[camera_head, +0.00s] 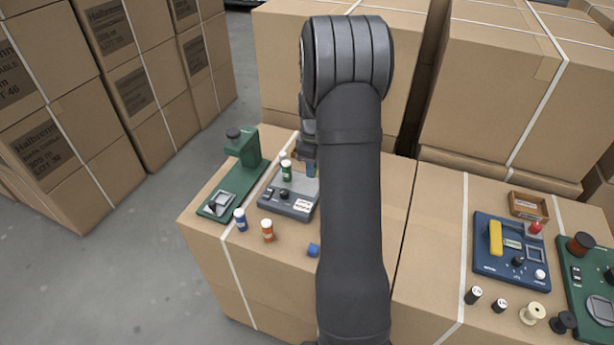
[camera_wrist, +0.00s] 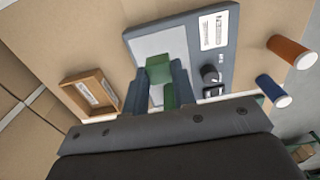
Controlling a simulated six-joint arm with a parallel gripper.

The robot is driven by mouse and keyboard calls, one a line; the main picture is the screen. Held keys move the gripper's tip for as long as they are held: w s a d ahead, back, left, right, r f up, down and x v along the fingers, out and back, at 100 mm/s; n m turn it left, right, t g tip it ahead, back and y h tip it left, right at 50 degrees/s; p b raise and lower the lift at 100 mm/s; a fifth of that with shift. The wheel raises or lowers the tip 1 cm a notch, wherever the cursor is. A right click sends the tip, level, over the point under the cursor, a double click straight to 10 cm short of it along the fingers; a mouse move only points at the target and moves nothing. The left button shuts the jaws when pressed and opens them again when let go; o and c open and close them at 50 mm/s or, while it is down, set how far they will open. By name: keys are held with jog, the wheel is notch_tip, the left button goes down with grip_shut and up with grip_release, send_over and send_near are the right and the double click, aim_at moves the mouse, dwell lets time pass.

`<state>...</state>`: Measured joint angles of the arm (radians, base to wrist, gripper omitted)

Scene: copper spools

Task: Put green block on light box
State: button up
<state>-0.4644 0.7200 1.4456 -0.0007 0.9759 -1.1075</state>
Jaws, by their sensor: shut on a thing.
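The light box (camera_head: 288,203) is a grey unit with a pale panel, knobs and a label, on the left carton top; it also shows in the wrist view (camera_wrist: 214,60). My gripper (camera_wrist: 160,76) is over its pale panel, shut on the green block (camera_wrist: 158,68), which sits between the fingertips. In the head view my gripper (camera_head: 310,165) is at the right back of the light box, partly hidden by my arm. Whether the block touches the panel I cannot tell. A darker green shape (camera_wrist: 170,97) shows between the fingers, nearer the wrist.
A green bottle (camera_head: 286,171) with a white cap stands close left of my gripper. A green stand (camera_head: 243,165) is further left. A wooden tray (camera_wrist: 91,93) is beside the light box.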

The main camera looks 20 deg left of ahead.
jog(key=shift+a+f, duration=0.45)
jog(key=shift+a, duration=0.3)
jog(key=shift+f, duration=2)
jog(key=shift+f, duration=0.1)
jog(key=o, duration=1)
jog(key=shift+c, duration=0.2)
notch_tip(320, 180, up, 12)
